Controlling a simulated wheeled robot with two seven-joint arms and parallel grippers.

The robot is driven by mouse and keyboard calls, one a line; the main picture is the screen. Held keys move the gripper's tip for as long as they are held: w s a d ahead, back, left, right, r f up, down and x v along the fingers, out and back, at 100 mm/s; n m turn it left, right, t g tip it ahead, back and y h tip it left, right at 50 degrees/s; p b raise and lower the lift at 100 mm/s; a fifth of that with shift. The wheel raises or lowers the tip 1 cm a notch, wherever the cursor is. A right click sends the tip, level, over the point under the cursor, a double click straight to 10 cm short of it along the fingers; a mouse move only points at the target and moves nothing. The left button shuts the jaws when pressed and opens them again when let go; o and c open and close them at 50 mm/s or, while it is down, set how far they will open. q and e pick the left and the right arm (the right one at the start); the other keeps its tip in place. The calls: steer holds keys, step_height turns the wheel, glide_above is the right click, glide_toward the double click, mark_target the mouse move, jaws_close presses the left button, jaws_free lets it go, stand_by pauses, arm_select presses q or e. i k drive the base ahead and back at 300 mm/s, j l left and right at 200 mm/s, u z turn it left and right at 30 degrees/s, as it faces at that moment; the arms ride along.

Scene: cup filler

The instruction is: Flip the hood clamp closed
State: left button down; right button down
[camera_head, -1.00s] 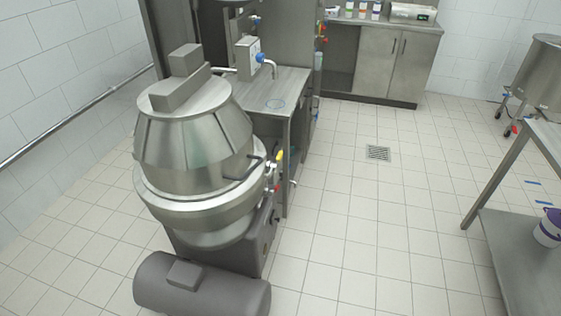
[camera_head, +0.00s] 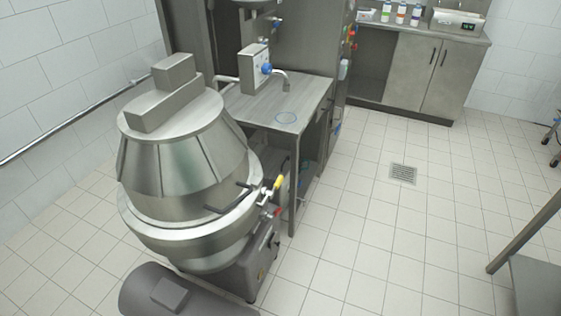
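A large steel machine with a conical hood (camera_head: 185,165) stands at the left in the head view, with a grey block-shaped unit on its top. A dark, thin, bent handle (camera_head: 232,202) sits on the right side of the hood's rim; it looks like the hood clamp, but I cannot tell whether it is open or closed. A yellow-handled lever (camera_head: 277,184) and a red-tipped one (camera_head: 276,212) are just right of it. Neither of my grippers is in view.
Steel cabinets (camera_head: 420,70) stand at the back.

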mark_target(269, 194)
steer(key=i+l+u, duration=0.2)
steer(key=i+l, duration=0.2)
steer(key=l, duration=0.25)
steer(key=i+l+u, duration=0.1)
steer(key=l, duration=0.25)
steer(key=i+l+u, duration=0.1)
steer(key=i+l, duration=0.2)
steer(key=i+l+u, duration=0.1)
steer(key=l, duration=0.35)
steer(key=i, duration=0.05)
